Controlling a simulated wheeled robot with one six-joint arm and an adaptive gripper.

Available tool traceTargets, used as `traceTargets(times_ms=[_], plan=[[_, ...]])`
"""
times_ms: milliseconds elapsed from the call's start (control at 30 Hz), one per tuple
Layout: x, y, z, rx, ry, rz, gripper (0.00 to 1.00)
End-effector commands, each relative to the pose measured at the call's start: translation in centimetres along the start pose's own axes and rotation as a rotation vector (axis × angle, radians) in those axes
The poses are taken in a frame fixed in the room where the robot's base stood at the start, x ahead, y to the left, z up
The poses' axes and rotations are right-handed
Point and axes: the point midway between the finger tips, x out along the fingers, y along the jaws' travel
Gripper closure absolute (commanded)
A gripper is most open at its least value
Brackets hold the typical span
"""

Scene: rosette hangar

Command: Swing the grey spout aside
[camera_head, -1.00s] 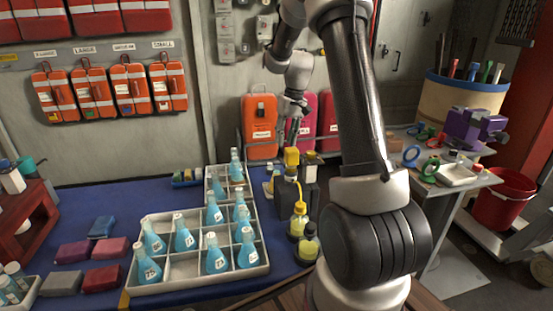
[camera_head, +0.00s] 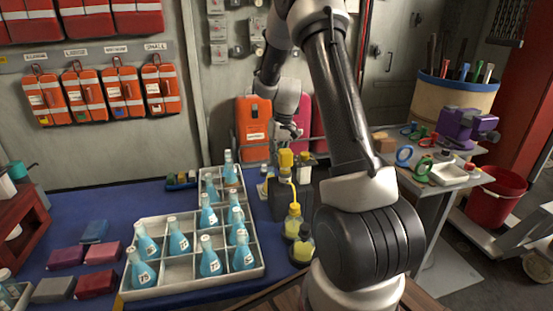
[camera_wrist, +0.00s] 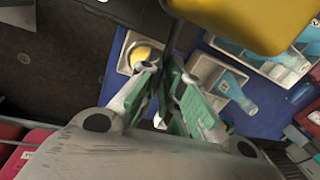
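A dark dispenser (camera_head: 279,203) with a yellow top (camera_head: 286,158) and a yellow tube stands on the blue table, right of the flask tray. My gripper (camera_head: 289,132) is just behind and above the yellow top in the head view, partly hidden there. In the wrist view my gripper (camera_wrist: 166,68) points its two green-padded fingers at a dark grey bar (camera_wrist: 186,38), which passes at the fingertips. It may be the spout; I cannot tell whether the fingers touch it. A large yellow block (camera_wrist: 250,18) is close at the upper right.
The white tray (camera_head: 195,282) with blue flasks fills the table left of the dispenser. Yellow flasks (camera_head: 293,222) stand right beside the dispenser. Orange cases (camera_head: 253,128) stand behind my gripper. A side table (camera_head: 440,198) with coloured rings is at the right.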

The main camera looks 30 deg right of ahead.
Motion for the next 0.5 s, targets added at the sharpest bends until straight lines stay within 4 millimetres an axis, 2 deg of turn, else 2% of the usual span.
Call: traceTargets(times_ms=[500], plan=[[0.05, -0.42, -0.01, -0.05, -0.009, 0.0, 1.0]])
